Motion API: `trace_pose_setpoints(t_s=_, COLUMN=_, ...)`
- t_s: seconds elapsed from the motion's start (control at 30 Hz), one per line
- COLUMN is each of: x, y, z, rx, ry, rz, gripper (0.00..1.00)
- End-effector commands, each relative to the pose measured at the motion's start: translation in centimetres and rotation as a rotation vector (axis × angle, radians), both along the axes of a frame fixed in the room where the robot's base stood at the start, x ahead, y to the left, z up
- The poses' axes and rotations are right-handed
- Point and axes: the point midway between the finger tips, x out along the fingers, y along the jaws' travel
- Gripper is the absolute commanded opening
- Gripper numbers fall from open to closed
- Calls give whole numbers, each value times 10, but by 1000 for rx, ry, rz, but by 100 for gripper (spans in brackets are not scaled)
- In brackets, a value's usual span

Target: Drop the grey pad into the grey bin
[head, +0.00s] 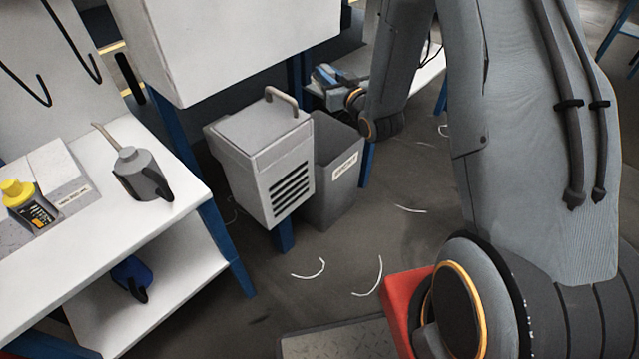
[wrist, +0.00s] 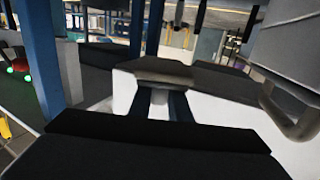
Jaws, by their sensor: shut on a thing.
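The grey bin (head: 335,185) stands on the floor at the middle of the head view, open at the top, with a white label on its side. A grey slotted box with a handle stands against its left side. My gripper (head: 328,78) is above and behind the bin's far rim, pointing left. In the wrist view my gripper (wrist: 160,92) is shut on the grey pad (wrist: 165,70), a flat dark-grey piece across the fingertips. In the head view the pad is too small to tell apart from the fingers. The bin's inside is mostly hidden.
The slotted box (head: 265,150) has a raised handle (head: 282,98), which shows close at right in the wrist view (wrist: 290,118). A white cabinet (head: 220,45) overhangs at upper left. A white table (head: 110,215) holds a can and a yellow-capped bottle. White strips lie on the floor.

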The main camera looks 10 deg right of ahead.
Motion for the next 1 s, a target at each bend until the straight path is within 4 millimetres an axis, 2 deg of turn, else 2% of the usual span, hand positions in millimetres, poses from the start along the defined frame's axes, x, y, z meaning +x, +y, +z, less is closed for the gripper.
trace_pose_setpoints(t_s=0.03, x=11, y=-2, z=-20, rx=0, ry=-2, rz=19, gripper=0)
trace_pose_setpoints(t_s=0.2, x=34, y=-5, z=-62, rx=-1, ry=-1, rz=95, gripper=0)
trace_pose_setpoints(t_s=0.4, x=57, y=-10, z=-108, rx=0, ry=-2, rz=176, gripper=0)
trace_pose_setpoints(t_s=0.5, x=64, y=-12, z=-124, rx=-1, ry=-1, rz=209, gripper=0)
trace_pose_setpoints(t_s=0.6, x=69, y=-14, z=-136, rx=0, ry=0, rz=230, gripper=0)
trace_pose_setpoints(t_s=1.0, x=72, y=-15, z=-155, rx=1, ry=-1, rz=248, gripper=0)
